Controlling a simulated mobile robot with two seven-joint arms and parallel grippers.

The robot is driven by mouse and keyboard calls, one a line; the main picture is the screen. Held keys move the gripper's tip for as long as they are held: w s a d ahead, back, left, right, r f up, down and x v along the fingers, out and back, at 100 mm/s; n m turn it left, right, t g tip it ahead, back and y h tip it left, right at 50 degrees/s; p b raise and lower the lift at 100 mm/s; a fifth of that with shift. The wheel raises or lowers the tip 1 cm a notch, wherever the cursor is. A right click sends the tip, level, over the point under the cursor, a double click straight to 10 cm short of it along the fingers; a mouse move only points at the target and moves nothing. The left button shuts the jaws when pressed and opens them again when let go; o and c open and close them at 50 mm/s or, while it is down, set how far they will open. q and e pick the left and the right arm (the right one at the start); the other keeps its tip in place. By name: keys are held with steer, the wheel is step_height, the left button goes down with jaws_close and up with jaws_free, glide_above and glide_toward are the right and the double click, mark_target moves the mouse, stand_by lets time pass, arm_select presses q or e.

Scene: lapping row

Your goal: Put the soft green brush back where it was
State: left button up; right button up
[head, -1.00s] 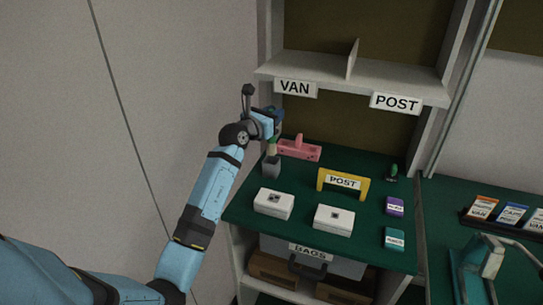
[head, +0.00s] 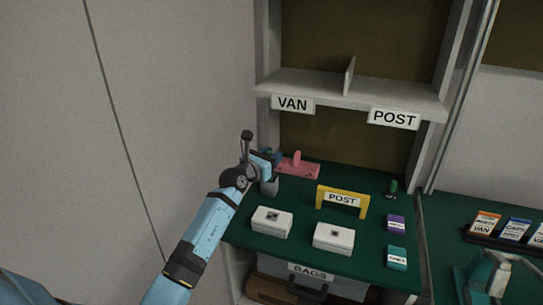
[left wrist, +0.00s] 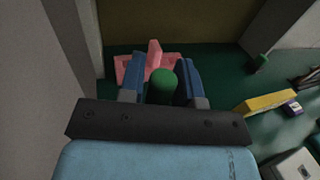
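The soft green brush shows in the left wrist view as a round green end (left wrist: 163,83) between my two blue fingers, which close on its sides. My right gripper is not in view.
A pink block with a raised handle (head: 298,168) lies just beyond the pot. A yellow POST arch (head: 343,199), white boxes (head: 272,221), a small green-topped item (head: 393,188) and purple and teal packs stand on the green table. The wall is close on the left.

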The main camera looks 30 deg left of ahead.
arm_select(q)
steer(key=shift+o, duration=1.1)
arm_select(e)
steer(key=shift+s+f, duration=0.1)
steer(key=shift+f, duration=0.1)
arm_select(q)
steer(key=shift+s+r, duration=0.1)
steer(key=shift+r, duration=0.05)
steer(key=s+p, duration=0.1)
steer(key=s, duration=0.6)
steer(key=shift+s+a, duration=0.15)
steer(key=shift+a, duration=0.1)
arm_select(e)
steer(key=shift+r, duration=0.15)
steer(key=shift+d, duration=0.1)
